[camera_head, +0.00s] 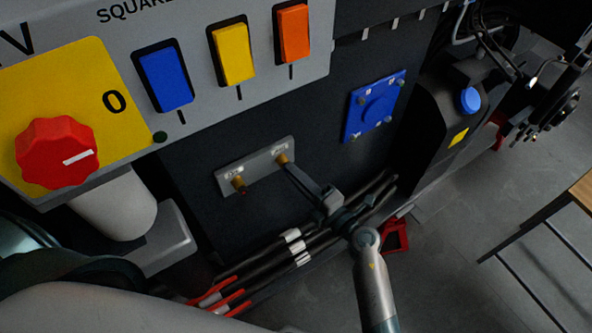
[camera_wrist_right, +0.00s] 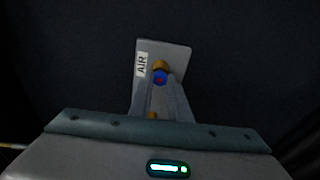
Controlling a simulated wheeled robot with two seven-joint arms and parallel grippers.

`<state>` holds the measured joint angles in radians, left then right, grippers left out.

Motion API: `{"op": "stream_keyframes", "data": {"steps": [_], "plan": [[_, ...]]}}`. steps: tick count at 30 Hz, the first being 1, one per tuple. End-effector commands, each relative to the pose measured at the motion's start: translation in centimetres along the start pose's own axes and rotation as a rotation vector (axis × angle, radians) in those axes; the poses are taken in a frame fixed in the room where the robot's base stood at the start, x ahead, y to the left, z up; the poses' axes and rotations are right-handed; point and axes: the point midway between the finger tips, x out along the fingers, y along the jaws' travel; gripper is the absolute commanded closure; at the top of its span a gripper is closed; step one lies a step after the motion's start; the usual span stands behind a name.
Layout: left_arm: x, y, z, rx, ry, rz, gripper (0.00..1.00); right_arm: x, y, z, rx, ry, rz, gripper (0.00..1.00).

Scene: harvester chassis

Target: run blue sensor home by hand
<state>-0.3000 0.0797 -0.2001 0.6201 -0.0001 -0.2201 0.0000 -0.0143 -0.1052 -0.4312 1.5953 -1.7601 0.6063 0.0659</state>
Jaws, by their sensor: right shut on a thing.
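A grey plate (camera_head: 256,172) on the dark panel carries two brass fittings. The left fitting (camera_head: 238,182) is free of my grippers. My right gripper (camera_head: 288,168) reaches up to the right fitting (camera_head: 281,158). In the right wrist view, my right gripper (camera_wrist_right: 161,84) is shut on a small blue part with a reddish centre (camera_wrist_right: 160,76). This blue part lies against the brass fitting (camera_wrist_right: 160,65), beside the label AIR on the plate (camera_wrist_right: 178,55). I cannot tell how far it is seated. My left gripper is not in view.
Dark hoses (camera_head: 320,241) with red ends run below the plate. A blue square flange (camera_head: 374,106) is at the right. A switch panel (camera_head: 203,91) with blue, yellow and orange rockers and a red knob (camera_head: 57,153) hangs above. A table (camera_head: 583,192) stands far right.

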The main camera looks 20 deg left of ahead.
Motion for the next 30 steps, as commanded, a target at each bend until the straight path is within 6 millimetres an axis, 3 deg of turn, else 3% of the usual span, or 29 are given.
{"op": "stream_keyframes", "data": {"steps": [7,8,10,16,18,30], "plan": [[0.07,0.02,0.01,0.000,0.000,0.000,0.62,-0.09,-0.38,-0.06,0.019,0.001,-0.002,1.00],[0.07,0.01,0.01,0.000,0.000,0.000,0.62,-0.09,-0.38,-0.05,0.018,0.001,-0.002,0.76],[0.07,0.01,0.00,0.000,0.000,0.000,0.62,-0.08,-0.34,-0.04,0.017,0.000,-0.002,0.62],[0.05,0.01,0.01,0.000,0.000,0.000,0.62,-0.02,-0.17,-0.01,0.016,0.000,0.001,0.62],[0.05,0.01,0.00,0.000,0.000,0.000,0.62,-0.02,-0.16,-0.01,0.016,0.000,0.001,0.71],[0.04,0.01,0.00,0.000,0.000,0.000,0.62,-0.42,-0.13,-0.01,0.015,-0.001,0.001,0.71]]}}
